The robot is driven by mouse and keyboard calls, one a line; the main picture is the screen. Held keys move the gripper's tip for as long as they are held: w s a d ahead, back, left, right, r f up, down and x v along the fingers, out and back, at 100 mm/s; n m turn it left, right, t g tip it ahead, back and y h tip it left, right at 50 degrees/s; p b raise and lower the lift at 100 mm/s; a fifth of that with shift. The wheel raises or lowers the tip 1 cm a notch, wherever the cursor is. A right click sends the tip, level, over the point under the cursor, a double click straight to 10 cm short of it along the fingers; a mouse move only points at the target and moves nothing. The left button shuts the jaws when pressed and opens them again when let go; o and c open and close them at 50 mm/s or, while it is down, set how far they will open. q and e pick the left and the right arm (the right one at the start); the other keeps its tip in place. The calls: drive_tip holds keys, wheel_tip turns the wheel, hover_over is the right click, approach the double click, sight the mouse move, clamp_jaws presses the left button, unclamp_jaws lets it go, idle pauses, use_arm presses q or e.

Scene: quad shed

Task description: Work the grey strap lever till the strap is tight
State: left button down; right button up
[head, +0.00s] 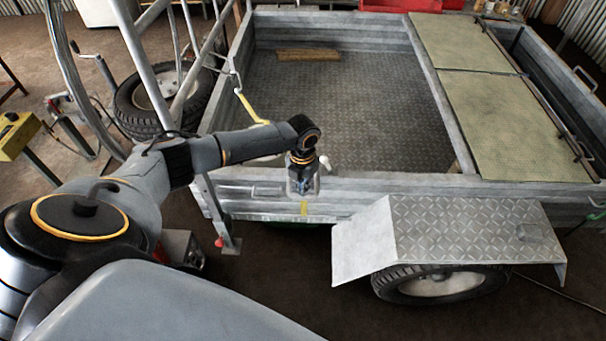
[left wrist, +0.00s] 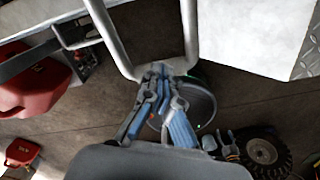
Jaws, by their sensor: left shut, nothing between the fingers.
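The yellow strap (head: 250,108) runs over the trailer's near side wall, and a short piece shows below my left gripper (head: 303,188). That gripper points down at the outside of the wall, shut and empty. In the left wrist view its fingers (left wrist: 163,78) come together at the lower end of a grey U-shaped bar (left wrist: 190,35), which looks like the strap lever. The fingertips overlap the bar's crosspiece there; I cannot tell whether they touch it. In the head view my gripper hides most of the lever and buckle. My right gripper is not in view.
The trailer's mudguard (head: 465,232) and tyre (head: 440,284) stand right of my gripper. A spare wheel (head: 160,100) is at the left. In the left wrist view a red can (left wrist: 30,80) is at the left. The trailer floor (head: 350,100) is mostly clear.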

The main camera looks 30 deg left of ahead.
use_arm(q)
drive_tip(key=shift+f, duration=0.65)
wheel_tip(320, 180, up, 9)
drive_tip(key=p, duration=0.7)
drive_tip(key=shift+f, duration=0.15)
wheel_tip(320, 180, up, 6)
drive_tip(key=p, duration=0.5)
